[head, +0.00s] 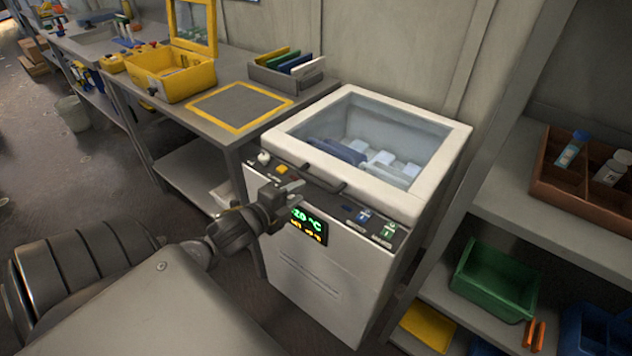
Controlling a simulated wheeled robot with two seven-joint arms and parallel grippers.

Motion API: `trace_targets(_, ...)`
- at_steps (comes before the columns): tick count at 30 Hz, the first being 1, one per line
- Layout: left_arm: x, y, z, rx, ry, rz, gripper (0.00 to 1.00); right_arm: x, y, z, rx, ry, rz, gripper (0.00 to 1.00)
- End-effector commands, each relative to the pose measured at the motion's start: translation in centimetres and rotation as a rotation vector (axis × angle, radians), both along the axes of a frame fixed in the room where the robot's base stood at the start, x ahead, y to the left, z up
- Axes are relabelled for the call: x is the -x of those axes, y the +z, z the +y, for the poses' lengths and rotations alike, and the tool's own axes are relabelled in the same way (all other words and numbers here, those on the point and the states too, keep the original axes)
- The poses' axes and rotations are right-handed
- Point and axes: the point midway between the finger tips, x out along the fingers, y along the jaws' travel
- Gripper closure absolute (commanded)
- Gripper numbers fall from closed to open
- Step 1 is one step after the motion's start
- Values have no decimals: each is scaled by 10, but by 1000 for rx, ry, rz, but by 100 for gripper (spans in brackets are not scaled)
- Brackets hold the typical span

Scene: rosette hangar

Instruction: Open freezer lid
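A white chest freezer (315,268) stands in the middle of the head view. Its lid (443,167) has a white frame and a clear window, and it lies closed. Blue and pale items show through the window. A dark handle (325,180) sits at the lid's front edge. The front panel has a green and yellow display (308,226). My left gripper (296,187) is at the freezer's front, just left of and below the handle. I cannot tell whether it touches the handle or how far its fingers are apart. My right gripper is not in view.
A workbench (222,130) on the left holds an open yellow case (172,72) and a grey rack (287,80). Shelving (497,207) close on the right holds a brown divided tray (590,210) and a green bin (494,283). A wall stands behind the freezer.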

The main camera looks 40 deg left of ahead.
Motion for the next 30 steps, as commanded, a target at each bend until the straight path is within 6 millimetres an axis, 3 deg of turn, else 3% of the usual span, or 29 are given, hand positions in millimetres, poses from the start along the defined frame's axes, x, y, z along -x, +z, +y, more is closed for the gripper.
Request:
trace_targets(1,-11,-10,0,4,2,-2,68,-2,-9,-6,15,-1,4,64)
trace_targets(6,-43,-16,0,4,0,-1,68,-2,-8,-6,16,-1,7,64)
trace_targets(12,-67,-22,0,1,-2,0,68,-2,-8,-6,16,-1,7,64)
trace_targets(24,-76,-24,-1,1,-4,0,68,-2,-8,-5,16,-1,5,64)
trace_targets(30,-76,-24,-1,1,-4,1,91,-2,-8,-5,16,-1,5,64)
